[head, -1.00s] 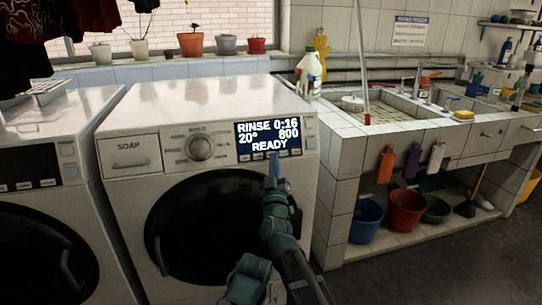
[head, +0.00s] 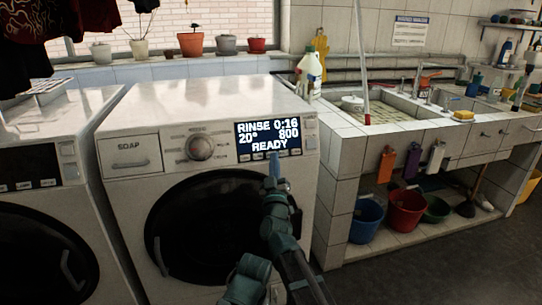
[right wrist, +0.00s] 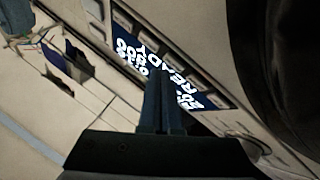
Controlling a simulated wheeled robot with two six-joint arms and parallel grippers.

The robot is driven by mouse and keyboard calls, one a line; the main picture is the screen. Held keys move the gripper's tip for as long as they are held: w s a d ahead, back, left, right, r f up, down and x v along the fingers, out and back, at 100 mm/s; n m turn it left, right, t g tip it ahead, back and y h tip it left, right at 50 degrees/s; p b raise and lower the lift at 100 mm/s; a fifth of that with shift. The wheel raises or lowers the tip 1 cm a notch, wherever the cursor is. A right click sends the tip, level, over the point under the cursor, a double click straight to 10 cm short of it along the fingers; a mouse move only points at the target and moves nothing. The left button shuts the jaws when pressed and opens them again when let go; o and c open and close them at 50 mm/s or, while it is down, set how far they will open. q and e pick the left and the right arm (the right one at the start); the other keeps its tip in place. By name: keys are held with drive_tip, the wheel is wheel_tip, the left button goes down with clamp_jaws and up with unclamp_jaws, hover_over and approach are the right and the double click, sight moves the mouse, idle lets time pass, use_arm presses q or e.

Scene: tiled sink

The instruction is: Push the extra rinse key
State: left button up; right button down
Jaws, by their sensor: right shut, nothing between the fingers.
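The white washing machine (head: 222,98) in the middle has a lit display (head: 267,137) reading "RINSE 0:16, 20°, 800, READY". A row of small keys (head: 245,157) runs just below the display; their labels are too small to read, so I cannot tell which is extra rinse. My right gripper (head: 275,158) is shut and empty, its tips at the key row under the right half of the display. In the right wrist view the shut fingers (right wrist: 162,80) overlap the display (right wrist: 130,55) and hide some keys. I cannot tell whether the tips touch a key. My left gripper is not in view.
A dark round door (head: 205,230) lies below the panel, behind my right arm. A soap drawer (head: 133,152) and round dial (head: 200,147) sit left of the display. Another washer (head: 40,135) stands at left. A tiled sink counter (head: 400,127) stands at right.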

idle(0.3)
drive_tip(key=shift+w+a+f, duration=0.1)
drive_tip(key=shift+w, duration=0.4)
idle(0.4)
drive_tip(key=shift+s, duration=0.5)
drive_tip(key=s+d+r+p, duration=0.1)
drive_tip(key=s+r+p, duration=0.1)
drive_tip(key=s, duration=0.3)
drive_tip(key=shift+s+d, duration=0.25)
drive_tip(key=shift+d, duration=0.1)
drive_tip(key=shift+r, duration=0.1)
